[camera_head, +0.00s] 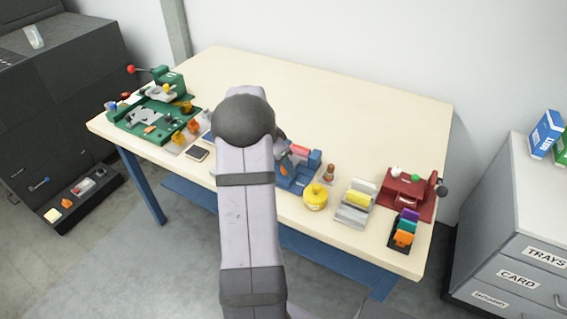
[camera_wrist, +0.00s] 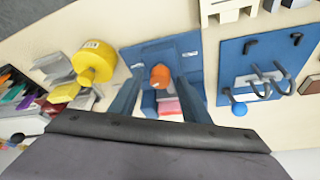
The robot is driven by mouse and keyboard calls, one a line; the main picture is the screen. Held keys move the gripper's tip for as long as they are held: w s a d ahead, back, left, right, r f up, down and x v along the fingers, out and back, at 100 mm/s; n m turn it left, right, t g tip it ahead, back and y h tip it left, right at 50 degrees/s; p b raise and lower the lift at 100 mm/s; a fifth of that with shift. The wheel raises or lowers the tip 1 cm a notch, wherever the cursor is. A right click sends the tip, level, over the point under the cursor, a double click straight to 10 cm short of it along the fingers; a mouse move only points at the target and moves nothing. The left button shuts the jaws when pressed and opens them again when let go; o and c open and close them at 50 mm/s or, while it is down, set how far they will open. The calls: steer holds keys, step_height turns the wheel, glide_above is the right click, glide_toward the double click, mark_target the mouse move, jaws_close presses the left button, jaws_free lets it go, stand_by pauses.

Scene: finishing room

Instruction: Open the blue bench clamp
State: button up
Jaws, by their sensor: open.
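The blue bench clamp (camera_head: 306,172) sits near the front edge of the bench, partly hidden behind my arm in the head view. In the wrist view the clamp (camera_wrist: 188,45) lies straight ahead, with an orange knob (camera_wrist: 160,76) in its middle and a pink piece (camera_wrist: 169,107) by it. My gripper (camera_wrist: 159,82) is open, its two fingers on either side of the orange knob in the picture. I cannot tell whether they touch it. In the head view my arm hides most of the gripper.
A yellow round container (camera_head: 315,197) stands right beside the clamp, with a grey rack (camera_head: 354,208) and a red fixture (camera_head: 408,194) further right. A blue board with hooks (camera_wrist: 262,65) lies on the clamp's other side. A green fixture (camera_head: 150,118) is at the far left. The bench's back is clear.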

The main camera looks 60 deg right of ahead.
steer(key=c, duration=1)
steer(key=shift+c, duration=0.2)
